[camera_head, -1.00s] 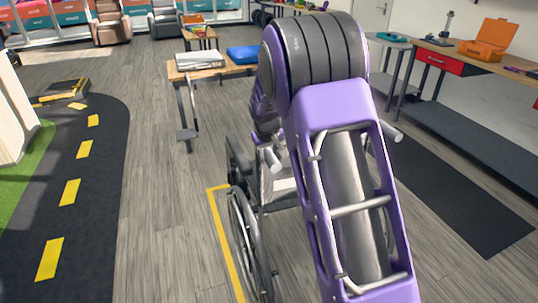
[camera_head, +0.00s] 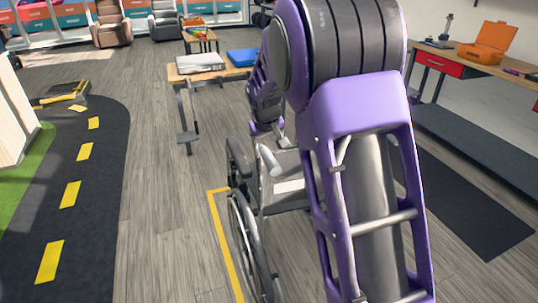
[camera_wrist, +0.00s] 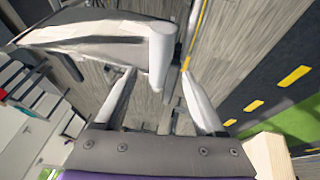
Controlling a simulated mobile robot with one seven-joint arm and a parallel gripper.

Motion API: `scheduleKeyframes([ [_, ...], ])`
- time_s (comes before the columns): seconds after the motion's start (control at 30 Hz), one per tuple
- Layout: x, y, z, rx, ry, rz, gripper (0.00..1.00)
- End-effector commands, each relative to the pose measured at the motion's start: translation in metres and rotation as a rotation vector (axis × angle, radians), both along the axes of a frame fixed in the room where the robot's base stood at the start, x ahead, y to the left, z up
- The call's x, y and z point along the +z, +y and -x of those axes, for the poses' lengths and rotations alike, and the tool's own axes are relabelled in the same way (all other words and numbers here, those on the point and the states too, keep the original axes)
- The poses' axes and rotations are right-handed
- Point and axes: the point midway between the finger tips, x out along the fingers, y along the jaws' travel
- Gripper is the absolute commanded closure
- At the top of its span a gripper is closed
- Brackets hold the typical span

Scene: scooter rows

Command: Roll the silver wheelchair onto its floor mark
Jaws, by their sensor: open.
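The silver wheelchair (camera_head: 287,187) stands in front of me in the head view, partly hidden by my arm. A pale push handle (camera_head: 268,160) sticks out from the chair. My gripper (camera_wrist: 159,73) is open, its two pale fingers spread in the wrist view. The chair's pale handle end (camera_wrist: 162,45) is just beyond and between the fingertips there. I cannot tell whether they touch.
A wooden table (camera_head: 212,75) with a silver case and blue box stands beyond the chair. A workbench (camera_head: 470,60) with an orange case is at right, a dark mat (camera_head: 470,205) before it. Grey floor left of the chair is clear up to the dark track (camera_head: 100,200).

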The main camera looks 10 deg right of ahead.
Motion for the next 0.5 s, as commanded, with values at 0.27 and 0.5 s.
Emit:
scheduleKeyframes([
  [0.27, 0.064, 0.008, 0.028, 0.000, -0.003, -0.002, 0.28],
  [0.5, 0.093, 0.011, 0.042, 0.000, -0.001, 0.000, 0.28],
])
